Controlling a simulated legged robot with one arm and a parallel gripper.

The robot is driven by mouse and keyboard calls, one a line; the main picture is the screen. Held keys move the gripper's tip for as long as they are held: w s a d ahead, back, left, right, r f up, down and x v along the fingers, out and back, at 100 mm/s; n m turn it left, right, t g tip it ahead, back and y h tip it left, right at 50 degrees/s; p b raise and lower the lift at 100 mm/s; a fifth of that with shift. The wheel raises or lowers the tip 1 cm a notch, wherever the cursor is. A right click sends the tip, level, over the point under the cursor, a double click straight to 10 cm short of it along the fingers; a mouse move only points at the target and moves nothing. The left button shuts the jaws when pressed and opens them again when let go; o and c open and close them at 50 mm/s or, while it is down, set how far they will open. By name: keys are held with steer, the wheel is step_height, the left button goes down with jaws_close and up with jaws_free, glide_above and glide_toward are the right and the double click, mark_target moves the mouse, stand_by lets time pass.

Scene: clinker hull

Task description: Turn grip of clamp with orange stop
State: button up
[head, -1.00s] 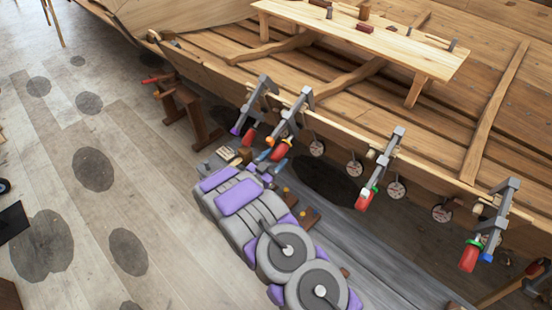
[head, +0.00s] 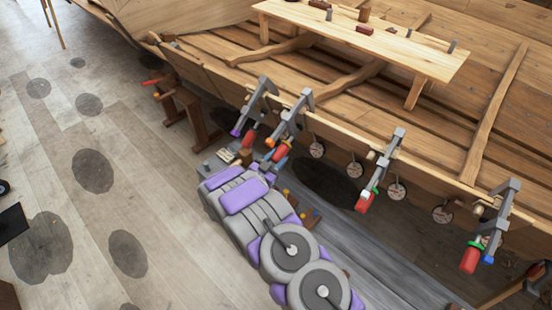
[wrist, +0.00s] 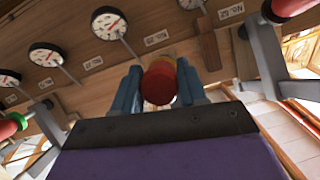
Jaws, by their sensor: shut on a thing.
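The clamp with the orange stop (head: 270,142) hangs on the hull's plank edge, second from the left in the head view. Its red grip (head: 281,153) points down toward the floor. My gripper (head: 278,160) is at this grip, its blue fingers on either side. In the wrist view the grip's round red end (wrist: 158,84) sits between the two blue fingers of my gripper (wrist: 158,92), which are shut on it. The grip hides most of the clamp behind it in the wrist view; a bit of orange shows past it.
A clamp with a purple stop (head: 235,133) hangs close on the left. Clamps with a green stop (head: 375,191) and others hang to the right. Round dials (wrist: 109,23) line the hull. A wooden trestle (head: 185,108) stands at left; the floor there is open.

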steer(key=shift+c, duration=0.3)
steer(key=shift+m+t+y, duration=1)
steer(key=shift+m+y, duration=0.3)
steer(key=shift+m, duration=0.5)
steer(key=o, duration=1)
steer(key=p+v, duration=0.3)
steer(key=v, duration=1.4)
steer(key=shift+s+a+f, duration=0.1)
steer(key=shift+s, duration=0.1)
